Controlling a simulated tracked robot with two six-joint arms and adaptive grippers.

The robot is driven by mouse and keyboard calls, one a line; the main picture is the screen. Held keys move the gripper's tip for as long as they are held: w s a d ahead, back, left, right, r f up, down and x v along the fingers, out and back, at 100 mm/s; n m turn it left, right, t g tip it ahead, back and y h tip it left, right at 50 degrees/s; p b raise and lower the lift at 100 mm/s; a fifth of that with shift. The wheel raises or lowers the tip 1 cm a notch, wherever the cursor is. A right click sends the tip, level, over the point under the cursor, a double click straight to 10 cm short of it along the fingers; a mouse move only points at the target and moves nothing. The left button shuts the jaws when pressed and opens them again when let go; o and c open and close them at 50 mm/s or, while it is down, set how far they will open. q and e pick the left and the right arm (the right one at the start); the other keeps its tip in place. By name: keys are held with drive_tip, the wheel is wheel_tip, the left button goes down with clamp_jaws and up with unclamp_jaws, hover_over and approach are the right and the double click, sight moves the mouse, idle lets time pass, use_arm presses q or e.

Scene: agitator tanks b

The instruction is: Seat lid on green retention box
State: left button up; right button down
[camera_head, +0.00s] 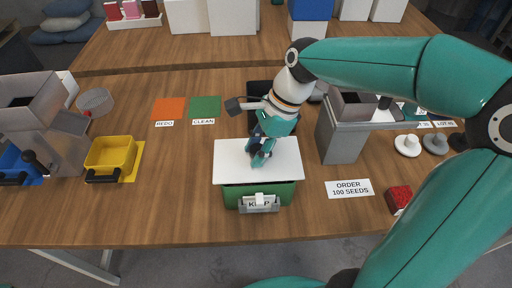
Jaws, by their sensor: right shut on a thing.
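The green retention box (232,194) stands near the table's front edge in the middle, with a label holder on its front wall. The white lid (231,163) lies flat over the box's top and covers its opening. From this angle I cannot tell whether the lid rests fully down on the rim. My right gripper (261,156) reaches down from the upper right and is shut at the middle of the lid's top; the part it holds is hidden by its fingers. My left gripper is not in view.
A yellow tray (112,153) stands to the left, with orange (169,107) and green (205,105) mats behind it. A grey machine (341,138) stands close on the right. An order sign (349,189) and a red box (398,198) lie at front right. Table between tray and box is clear.

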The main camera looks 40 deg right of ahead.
drive_tip(key=shift+f+b, duration=0.55)
drive_tip(key=shift+f, duration=0.3)
drive_tip(key=c, duration=0.7)
unclamp_jaws()
drive_tip(key=shift+r, duration=0.1)
